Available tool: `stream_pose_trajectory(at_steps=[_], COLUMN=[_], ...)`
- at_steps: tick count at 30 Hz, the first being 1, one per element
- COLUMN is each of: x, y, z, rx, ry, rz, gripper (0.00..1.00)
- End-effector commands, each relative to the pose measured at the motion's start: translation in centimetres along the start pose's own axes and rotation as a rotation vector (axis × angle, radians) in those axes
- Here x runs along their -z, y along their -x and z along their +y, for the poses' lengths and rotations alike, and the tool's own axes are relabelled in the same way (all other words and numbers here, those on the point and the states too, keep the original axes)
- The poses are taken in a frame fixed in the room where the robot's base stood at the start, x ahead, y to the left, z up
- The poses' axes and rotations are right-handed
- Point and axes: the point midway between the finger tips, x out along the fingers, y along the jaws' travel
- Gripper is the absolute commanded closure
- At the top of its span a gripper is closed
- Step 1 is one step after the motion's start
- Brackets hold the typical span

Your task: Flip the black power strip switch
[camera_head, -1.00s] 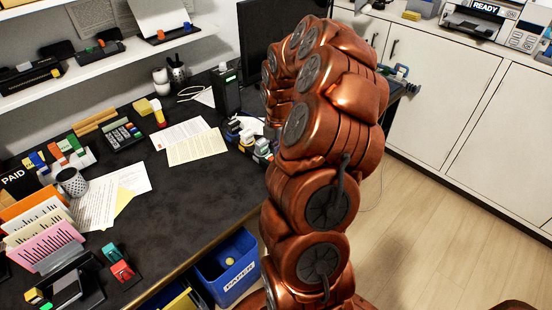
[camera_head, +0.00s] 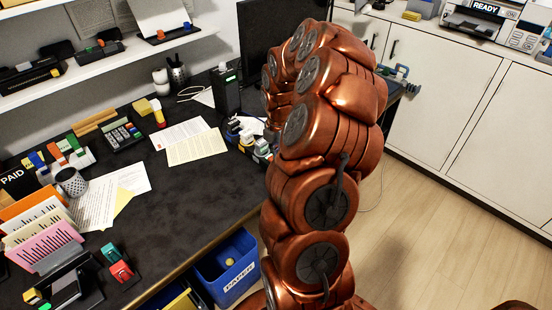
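My copper-coloured arm (camera_head: 325,150) rises through the middle of the view and bends over the far right part of the dark desk. My gripper is not visible; the arm's own links hide what lies behind them. I cannot make out a black power strip or its switch for certain. An upright black box (camera_head: 226,92) with a small green-and-white patch on top stands on the desk left of the arm. A cluster of small blue, white and coloured items (camera_head: 246,137) sits just left of the arm, partly covered by it.
The dark desk (camera_head: 190,195) has a clear middle. Papers (camera_head: 195,147), a calculator (camera_head: 121,135), a cup (camera_head: 71,181) and a pink file holder (camera_head: 45,245) stand left. A black monitor (camera_head: 265,40) is behind the arm. A blue paper bin (camera_head: 228,268) stands below. Floor (camera_head: 430,215) at right is open.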

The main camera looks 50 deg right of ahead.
Motion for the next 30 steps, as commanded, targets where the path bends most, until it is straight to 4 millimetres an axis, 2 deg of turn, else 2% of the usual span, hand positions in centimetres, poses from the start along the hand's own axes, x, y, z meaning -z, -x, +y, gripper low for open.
stream_pose_trajectory(at_steps=[17,30], x=[0.0,0.0], y=[-0.4,2.2], z=[0.0,0.0], rx=[0.000,0.000], ry=[0.000,0.000], rz=[0.000,0.000], gripper=[1.00,1.00])
